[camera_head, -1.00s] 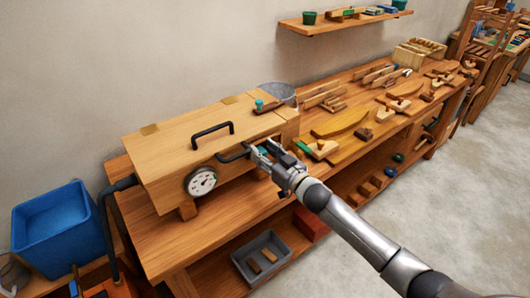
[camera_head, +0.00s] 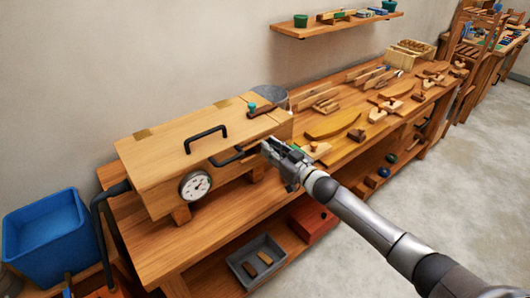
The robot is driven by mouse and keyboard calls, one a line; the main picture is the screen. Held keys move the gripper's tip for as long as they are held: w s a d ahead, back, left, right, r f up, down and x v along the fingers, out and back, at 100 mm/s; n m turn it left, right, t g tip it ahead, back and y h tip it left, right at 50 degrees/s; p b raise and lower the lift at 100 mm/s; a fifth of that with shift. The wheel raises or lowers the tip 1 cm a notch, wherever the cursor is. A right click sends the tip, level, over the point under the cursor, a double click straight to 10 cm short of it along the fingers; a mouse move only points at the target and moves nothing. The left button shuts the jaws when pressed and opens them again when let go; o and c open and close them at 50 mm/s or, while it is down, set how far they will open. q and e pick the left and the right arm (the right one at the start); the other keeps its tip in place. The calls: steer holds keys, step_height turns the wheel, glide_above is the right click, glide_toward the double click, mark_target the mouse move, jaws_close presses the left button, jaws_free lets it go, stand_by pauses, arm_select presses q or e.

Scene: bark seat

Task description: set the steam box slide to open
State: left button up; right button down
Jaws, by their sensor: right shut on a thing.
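The steam box (camera_head: 190,160) is a long pale wooden box on the left part of the bench, with a black handle (camera_head: 205,139) on its lid and a round white dial (camera_head: 195,185) on its front. A black bar handle (camera_head: 228,158) shows on the front face, right of the dial. My right gripper (camera_head: 268,151) is at the right end of the box's front, just right of this bar. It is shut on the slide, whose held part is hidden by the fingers. My left gripper is not in view.
A small lever with a teal knob (camera_head: 252,108) lies on the box top, near a grey bucket (camera_head: 270,98). Wooden tools and a curved board (camera_head: 333,124) lie along the bench to the right. A grey tray (camera_head: 257,262) is on the shelf below. A blue bin (camera_head: 45,240) stands at left.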

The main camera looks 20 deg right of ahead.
steer(key=shift+d, duration=0.15)
steer(key=c, duration=1.7)
jaws_free()
steer(key=o, duration=0.4)
steer(key=shift+d, duration=0.15)
steer(key=shift+s, duration=0.1)
steer(key=v, duration=1.1)
steer(key=shift+s+d, duration=0.1)
steer(key=shift+s, duration=0.25)
